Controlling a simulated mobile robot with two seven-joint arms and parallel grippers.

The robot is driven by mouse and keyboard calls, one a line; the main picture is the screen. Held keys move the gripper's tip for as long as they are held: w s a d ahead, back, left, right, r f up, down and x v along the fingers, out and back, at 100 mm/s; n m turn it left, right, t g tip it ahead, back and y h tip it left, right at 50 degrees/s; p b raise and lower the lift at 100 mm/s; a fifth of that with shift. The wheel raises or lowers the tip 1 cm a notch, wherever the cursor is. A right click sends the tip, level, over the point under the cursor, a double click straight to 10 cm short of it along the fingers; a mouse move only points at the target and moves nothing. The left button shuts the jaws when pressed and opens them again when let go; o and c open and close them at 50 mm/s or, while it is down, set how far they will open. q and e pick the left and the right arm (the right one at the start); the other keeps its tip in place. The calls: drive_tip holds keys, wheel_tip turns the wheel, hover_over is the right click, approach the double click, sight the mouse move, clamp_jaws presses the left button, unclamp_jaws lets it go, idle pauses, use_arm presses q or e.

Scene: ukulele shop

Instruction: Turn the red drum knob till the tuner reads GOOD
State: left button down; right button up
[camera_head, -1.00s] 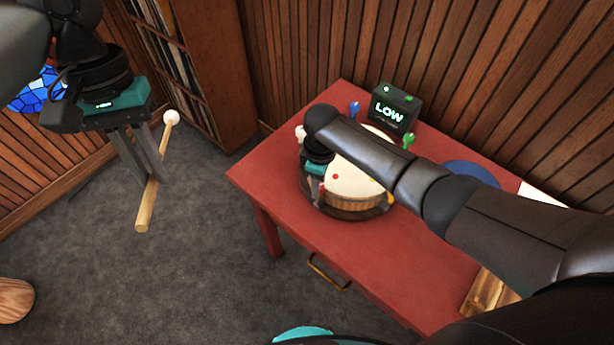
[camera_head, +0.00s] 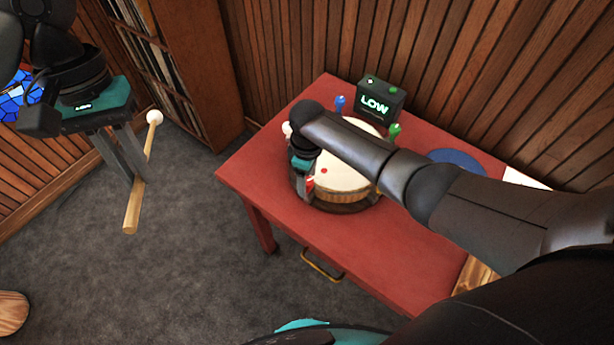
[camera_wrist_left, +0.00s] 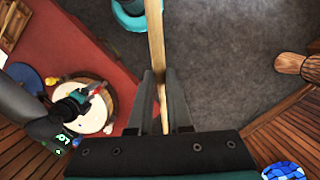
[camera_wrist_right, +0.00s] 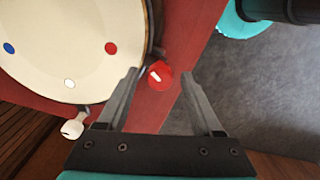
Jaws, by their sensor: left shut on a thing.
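The drum (camera_head: 345,172) sits on the red table, and its red knob (camera_wrist_right: 158,75) shows in the right wrist view at the drum's rim, with a white mark on it. My right gripper (camera_wrist_right: 160,88) is open, its fingers on either side of the knob in that view; contact cannot be seen. In the head view my right arm covers part of the drum. The tuner (camera_head: 375,102) behind the drum reads LOW in green. My left gripper (camera_head: 136,176) is shut on a wooden mallet (camera_head: 133,207) with a white head, held away from the table, over the floor.
Blue (camera_head: 340,104), green (camera_head: 394,132) and white (camera_wrist_right: 73,128) knobs stand around the drum's rim. A blue disc (camera_head: 457,160) lies on the red table (camera_head: 270,195) to the right. A shelf (camera_head: 175,75) stands at the back left.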

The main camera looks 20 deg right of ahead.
sight(308, 181)
use_arm(q)
drive_tip(key=shift+r, duration=0.2)
use_arm(e)
drive_tip(key=shift+r, duration=0.65)
use_arm(q)
drive_tip(key=shift+r+p, duration=0.75)
drive_tip(key=shift+p, duration=0.25)
use_arm(e)
wheel_tip(308, 181, up, 11)
drive_tip(key=shift+f, duration=0.15)
